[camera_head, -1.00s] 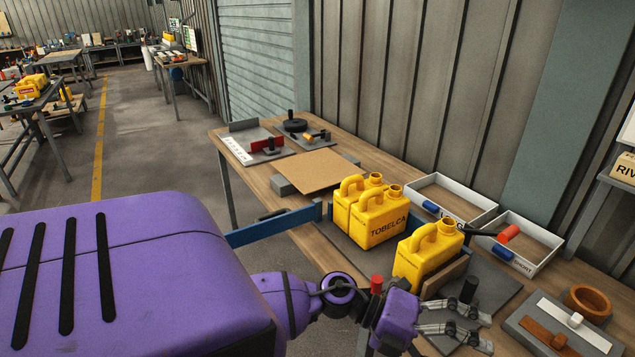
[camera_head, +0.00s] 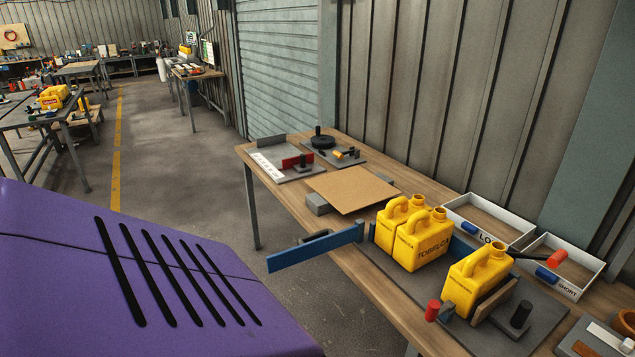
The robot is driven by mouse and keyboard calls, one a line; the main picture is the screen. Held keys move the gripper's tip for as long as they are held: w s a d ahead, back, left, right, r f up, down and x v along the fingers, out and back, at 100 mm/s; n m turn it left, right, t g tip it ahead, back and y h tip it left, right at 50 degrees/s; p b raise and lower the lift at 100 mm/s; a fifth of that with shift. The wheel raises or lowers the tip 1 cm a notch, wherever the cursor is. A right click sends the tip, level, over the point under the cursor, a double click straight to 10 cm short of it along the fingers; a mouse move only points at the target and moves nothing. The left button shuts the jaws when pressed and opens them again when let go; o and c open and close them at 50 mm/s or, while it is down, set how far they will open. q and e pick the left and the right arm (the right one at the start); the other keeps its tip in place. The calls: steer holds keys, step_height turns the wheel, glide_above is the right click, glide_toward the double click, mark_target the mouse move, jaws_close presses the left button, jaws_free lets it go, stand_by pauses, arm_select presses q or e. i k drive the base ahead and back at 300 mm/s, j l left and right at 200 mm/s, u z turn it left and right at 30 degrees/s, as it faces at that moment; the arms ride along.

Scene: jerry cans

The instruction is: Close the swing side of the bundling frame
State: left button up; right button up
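The blue swing side (camera_head: 315,247) stands swung open, sticking out to the left past the table's front edge. Its right end meets the grey base of the bundling frame (camera_head: 393,277). Two yellow jerry cans stand side by side on the base, the front one marked TOBELCA (camera_head: 425,243). A third yellow jerry can (camera_head: 474,280) stands apart to the right, by a wooden block (camera_head: 495,299). A red-topped part (camera_head: 432,310) and a black knob (camera_head: 521,315) are at the frame's right end.
White trays marked LONG (camera_head: 487,234) and SHORT (camera_head: 566,287) stand behind the frame. A brown board (camera_head: 352,190) on grey blocks and a small fixture with a red bar (camera_head: 297,161) lie farther left. The floor left of the table is clear.

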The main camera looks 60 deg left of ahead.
mark_target(311, 245)
steer(key=j, duration=0.45)
steer(key=k+j+z, duration=0.15)
steer(key=j, duration=0.8)
steer(key=j+z, duration=0.1)
steer(key=j, duration=0.35)
steer(key=k+j, duration=0.15)
steer(key=j, duration=0.35)
steer(key=j+z, duration=0.15)
steer(key=j, duration=0.3)
steer(key=k+j, duration=0.15)
steer(key=j, duration=0.3)
